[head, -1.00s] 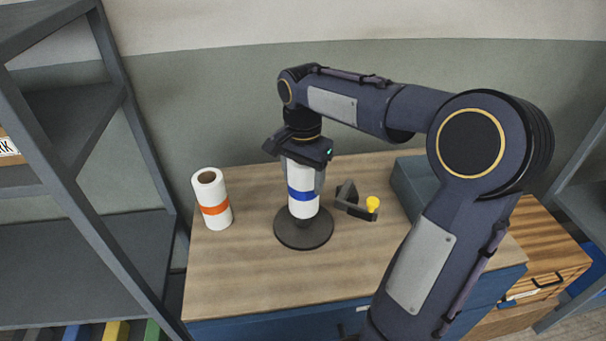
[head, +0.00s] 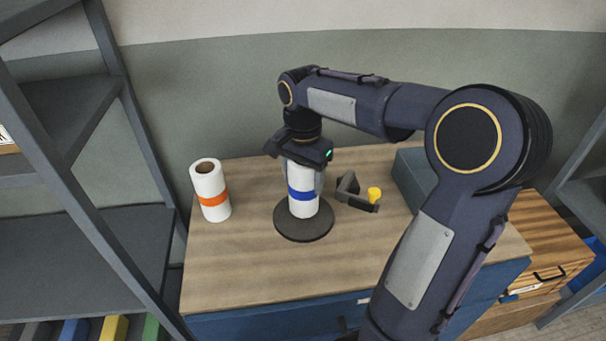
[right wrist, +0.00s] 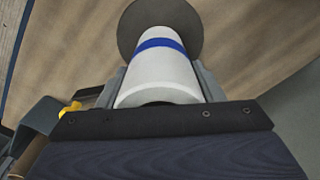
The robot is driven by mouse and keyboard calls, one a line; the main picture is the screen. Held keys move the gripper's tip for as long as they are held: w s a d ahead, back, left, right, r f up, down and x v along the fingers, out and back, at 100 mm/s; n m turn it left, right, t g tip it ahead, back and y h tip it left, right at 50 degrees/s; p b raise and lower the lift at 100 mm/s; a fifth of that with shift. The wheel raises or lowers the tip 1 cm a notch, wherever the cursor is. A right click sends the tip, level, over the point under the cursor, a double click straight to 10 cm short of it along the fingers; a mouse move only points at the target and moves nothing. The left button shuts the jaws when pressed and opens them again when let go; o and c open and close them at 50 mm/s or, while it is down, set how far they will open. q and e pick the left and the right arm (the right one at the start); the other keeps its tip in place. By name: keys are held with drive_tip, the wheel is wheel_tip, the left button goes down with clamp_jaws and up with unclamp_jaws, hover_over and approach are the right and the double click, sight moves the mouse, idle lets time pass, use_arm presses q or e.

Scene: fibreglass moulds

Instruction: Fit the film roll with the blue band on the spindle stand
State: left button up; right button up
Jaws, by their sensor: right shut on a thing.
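The white film roll with the blue band (head: 302,206) stands upright around the spindle of the stand, whose dark round base (head: 285,227) rests on the wooden table top. The roll's lower end is at or very near the base; I cannot tell whether it touches. My right gripper (head: 304,181) points down from above and is shut on the upper part of this roll. In the right wrist view the roll (right wrist: 158,77) lies between the fingers, with the base (right wrist: 130,35) beyond it. The spindle itself is hidden. My left gripper is out of view.
A white roll with an orange band (head: 212,199) stands at the table's left. A dark bracket-like object with a yellow knob (head: 374,194) lies right of the stand. A blue-grey box (head: 410,172) is farther right. A grey shelf rack (head: 125,100) flanks the left; the table front (head: 250,270) is clear.

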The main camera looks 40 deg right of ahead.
drive_tip(key=shift+f+b, duration=0.55)
drive_tip(key=shift+f, duration=0.35)
drive_tip(key=o, duration=1.4)
drive_tip(key=shift+r, duration=0.15)
wheel_tip(320, 180, up, 8)
drive_tip(key=shift+f+p, duration=0.15)
drive_tip(key=shift+p, duration=0.2)
